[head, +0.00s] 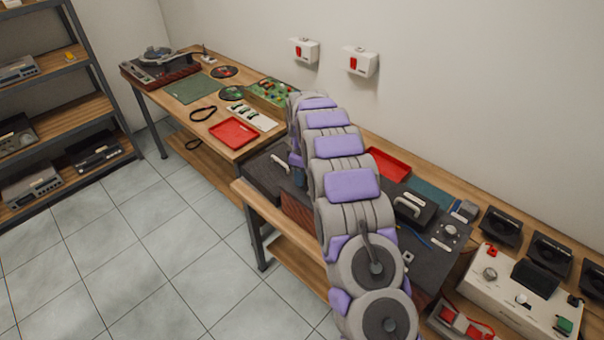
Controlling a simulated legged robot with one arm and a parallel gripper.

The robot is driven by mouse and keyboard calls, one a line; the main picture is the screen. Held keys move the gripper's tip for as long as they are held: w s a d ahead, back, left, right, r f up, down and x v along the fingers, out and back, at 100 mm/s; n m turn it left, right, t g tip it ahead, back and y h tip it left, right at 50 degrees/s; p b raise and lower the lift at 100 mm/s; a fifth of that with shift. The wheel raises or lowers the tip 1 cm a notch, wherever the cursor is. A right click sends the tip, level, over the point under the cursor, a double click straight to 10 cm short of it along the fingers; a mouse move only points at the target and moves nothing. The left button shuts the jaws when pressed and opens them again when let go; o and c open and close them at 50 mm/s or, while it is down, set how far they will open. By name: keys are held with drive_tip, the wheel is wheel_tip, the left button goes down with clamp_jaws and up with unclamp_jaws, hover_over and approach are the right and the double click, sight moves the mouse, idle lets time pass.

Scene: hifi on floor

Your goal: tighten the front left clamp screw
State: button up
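I cannot make out the front left clamp screw in the head view; it is too small to tell or hidden behind my arm. My arm rises across the picture from the bottom and covers the middle of the benches. My gripper is not visible, so I cannot see whether it is open or holds anything. Dark equipment with wooden sides (298,209) stands partly behind my arm. A dark unit with a pale handle (411,208) and a dark panel with a silver knob (450,231) lie to the right of my arm.
The left bench holds a turntable (157,62), a green mat (191,88), a red tray (233,133) and a green circuit board (270,93). Another red tray (389,166) and a white test box (515,295) are at right. Shelves (62,110) stand left. Tiled floor (150,240) is clear.

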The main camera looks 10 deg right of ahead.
clamp_jaws()
drive_tip(key=shift+r+m+p, duration=0.1)
drive_tip(key=shift+m+p, duration=0.3)
drive_tip(key=m+p, duration=0.2)
drive_tip(key=shift+r+m, duration=0.1)
drive_tip(key=shift+m, duration=0.3)
drive_tip(key=m+p, duration=0.3)
drive_tip(key=m, duration=0.2)
drive_tip(key=shift+w, duration=0.1)
drive_tip(key=m+p, duration=0.3)
drive_tip(key=m, duration=0.4)
drive_tip(key=m+p, duration=0.2)
drive_tip(key=m, duration=0.4)
drive_tip(key=shift+m, duration=0.3)
